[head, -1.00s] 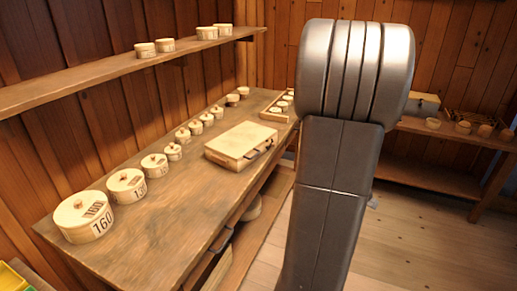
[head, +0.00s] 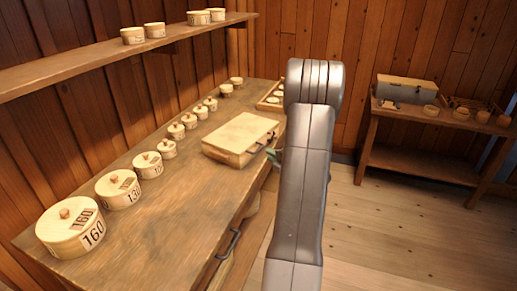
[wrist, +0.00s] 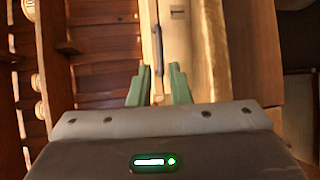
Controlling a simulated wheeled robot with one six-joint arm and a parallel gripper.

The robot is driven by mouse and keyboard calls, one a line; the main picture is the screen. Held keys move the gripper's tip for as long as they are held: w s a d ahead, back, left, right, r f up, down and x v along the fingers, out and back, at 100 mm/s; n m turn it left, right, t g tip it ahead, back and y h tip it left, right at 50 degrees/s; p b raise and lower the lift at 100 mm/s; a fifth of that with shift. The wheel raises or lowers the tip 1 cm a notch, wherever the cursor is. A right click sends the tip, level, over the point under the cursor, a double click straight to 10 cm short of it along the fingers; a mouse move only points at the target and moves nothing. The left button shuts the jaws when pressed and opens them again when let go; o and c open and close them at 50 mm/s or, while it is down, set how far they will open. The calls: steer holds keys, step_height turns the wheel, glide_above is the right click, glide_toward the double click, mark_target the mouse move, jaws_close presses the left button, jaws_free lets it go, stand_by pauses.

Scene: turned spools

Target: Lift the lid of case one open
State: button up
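A pale wooden case (head: 240,135) lies closed on the workbench, with a dark handle (head: 265,143) on its right side. I cannot read a number on it. My gripper is mostly hidden behind my arm in the head view; only a bit of green finger (head: 275,158) shows, just right of the case. Just beyond the fingertips is a dark handle (wrist: 158,46) along a pale case side (wrist: 178,45), lined up with the gap and apparently not touched.
Lidded round boxes, the nearest marked 160 (head: 70,227), line the back of the workbench (head: 160,225). A tray (head: 268,102) stands behind the case. A wall shelf (head: 100,56) overhangs the left. The floor at right is clear.

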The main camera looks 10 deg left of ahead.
mark_target(259, 149)
steer(key=p+x, duration=0.1)
steer(key=x, duration=0.7)
steer(key=shift+w+a+f, duration=0.15)
jaws_close()
